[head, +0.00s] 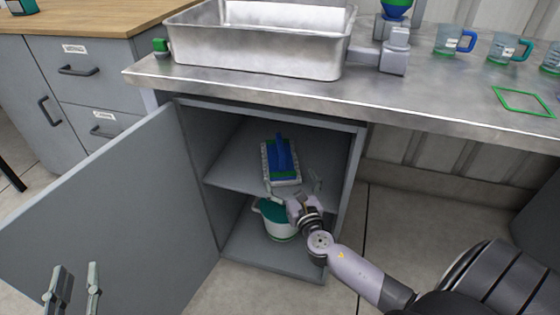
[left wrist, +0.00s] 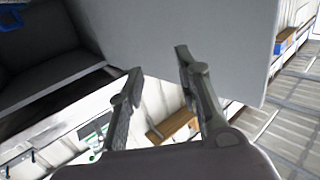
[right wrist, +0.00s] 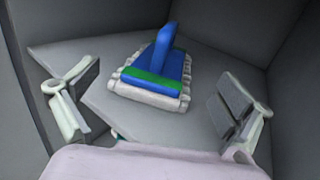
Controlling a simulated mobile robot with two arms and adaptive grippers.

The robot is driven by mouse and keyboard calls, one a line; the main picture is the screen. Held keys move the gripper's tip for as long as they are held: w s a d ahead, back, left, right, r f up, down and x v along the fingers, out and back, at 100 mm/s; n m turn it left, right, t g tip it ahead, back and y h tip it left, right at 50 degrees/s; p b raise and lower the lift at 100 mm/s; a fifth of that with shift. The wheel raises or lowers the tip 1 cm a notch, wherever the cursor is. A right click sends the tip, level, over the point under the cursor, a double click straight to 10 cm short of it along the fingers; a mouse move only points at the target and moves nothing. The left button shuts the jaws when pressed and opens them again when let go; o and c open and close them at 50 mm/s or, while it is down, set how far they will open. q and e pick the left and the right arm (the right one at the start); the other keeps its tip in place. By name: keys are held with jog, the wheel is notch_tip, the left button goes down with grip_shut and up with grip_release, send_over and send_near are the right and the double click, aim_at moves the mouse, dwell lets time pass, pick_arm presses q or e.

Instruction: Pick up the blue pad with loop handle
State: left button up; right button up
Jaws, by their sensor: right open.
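The blue pad with loop handle (head: 280,160) lies on the shelf inside the open cabinet. It has a blue upright handle, a green strip and a pale, bumpy rim. In the right wrist view the pad (right wrist: 158,76) sits between and beyond the fingers, touching neither. My right gripper (head: 293,188) is open and empty at the front of the shelf, just in front of the pad. My left gripper (head: 73,290) is open and empty at the lower left, by the cabinet door. It also shows with its fingers apart in the left wrist view (left wrist: 158,80).
The open cabinet door (head: 120,200) stands at the left. A white bucket with a teal top (head: 277,222) is below the shelf (head: 225,175), partly hidden by my right gripper. Above is a metal counter (head: 240,85) with a steel basin (head: 255,50) and cups.

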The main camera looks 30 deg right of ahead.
aim_at(283, 166)
jog(key=shift+x, duration=0.8)
jog(key=w, duration=0.1)
jog(key=w+b, duration=0.1)
jog(key=w+d+f, duration=0.1)
jog(key=w, duration=0.1)
jog(key=shift+d+b, duration=0.1)
jog(key=shift+b, duration=0.25)
pick_arm(q)
notch_tip(283, 166, up, 8)
jog(key=s+t+h, duration=0.1)
jog(key=t+h, duration=0.1)
jog(key=t, duration=0.3)
jog(key=shift+s+d, duration=0.2)
jog(key=shift+d, duration=0.2)
pick_arm(e)
jog(key=shift+w+d, duration=0.1)
jog(key=shift+w, duration=0.25)
jog(key=shift+c, duration=0.4)
jog(key=c, duration=2.1)
pick_arm(q)
jog(key=shift+w, duration=0.1)
pick_arm(e)
jog(key=shift+r, duration=0.15)
jog(key=shift+c, duration=0.2)
